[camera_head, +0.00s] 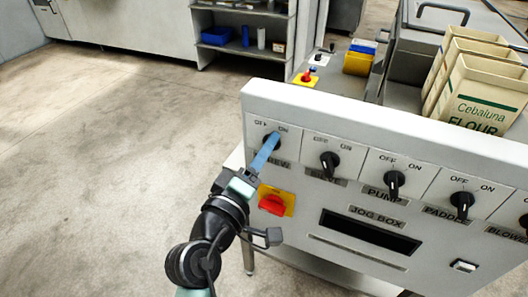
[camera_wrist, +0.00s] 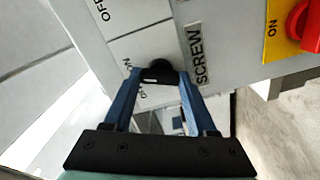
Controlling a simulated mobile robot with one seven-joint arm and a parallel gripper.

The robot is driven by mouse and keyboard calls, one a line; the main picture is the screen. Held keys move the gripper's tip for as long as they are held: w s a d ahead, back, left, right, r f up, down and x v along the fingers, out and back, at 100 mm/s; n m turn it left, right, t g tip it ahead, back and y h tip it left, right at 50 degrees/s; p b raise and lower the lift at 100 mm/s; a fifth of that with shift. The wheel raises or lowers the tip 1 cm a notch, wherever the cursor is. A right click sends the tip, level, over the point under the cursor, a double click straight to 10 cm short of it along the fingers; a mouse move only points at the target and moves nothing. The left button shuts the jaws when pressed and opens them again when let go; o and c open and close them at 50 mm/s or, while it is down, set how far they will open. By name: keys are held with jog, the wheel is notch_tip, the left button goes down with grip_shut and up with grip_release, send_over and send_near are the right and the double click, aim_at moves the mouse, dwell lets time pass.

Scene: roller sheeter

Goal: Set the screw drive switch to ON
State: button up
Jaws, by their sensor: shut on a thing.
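The screw drive switch (camera_wrist: 158,72) is a black rotary knob on the light panel. It sits beside the SCREW label (camera_wrist: 200,55), with OFF and ON marks on its other side. In the head view it is the leftmost knob (camera_head: 270,138), partly hidden by my gripper. My gripper (camera_wrist: 157,80) has two blue fingers, one on each side of the knob, shut on it. In the head view, my gripper (camera_head: 271,144) reaches up to the knob from below left. I cannot tell which mark the knob points to.
More black knobs stand to the right, including PUMP (camera_head: 395,182) and PADDLE (camera_head: 462,204). A red switch on a yellow plate (camera_head: 273,202) is just below my gripper. A dark slot (camera_head: 370,232) lies under the JOG BOX label. Open floor lies left.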

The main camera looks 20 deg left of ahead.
jog(key=o, duration=1.4)
jog(key=shift+c, duration=0.2)
jog(key=s+b, duration=0.1)
jog(key=s, duration=1.2)
jog(key=shift+a, duration=0.25)
jog(key=w+d+r+m+t, duration=0.1)
jog(key=w+d+r+m, duration=0.2)
jog(key=r, duration=0.4)
jog(key=w+d+r+m+t, duration=0.2)
jog(key=d+r+m, duration=0.1)
jog(key=r, duration=0.4)
jog(key=w+d+r+m+t, duration=0.1)
jog(key=w+d+r+m, duration=0.15)
jog(key=r, duration=0.45)
jog(key=s+d+r+m+t, duration=0.2)
jog(key=s+d+r+t, duration=0.15)
jog(key=r, duration=0.55)
jog(key=s+d+r+m+t, duration=0.25)
jog(key=d+r, duration=0.25)
jog(key=r, duration=0.3)
notch_tip(320, 180, up, 17)
jog(key=p, duration=1.6)
jog(key=shift+s+a+f+g+y, duration=0.2)
jog(key=shift+s+a+g+y, duration=0.1)
jog(key=shift+s, duration=0.1)
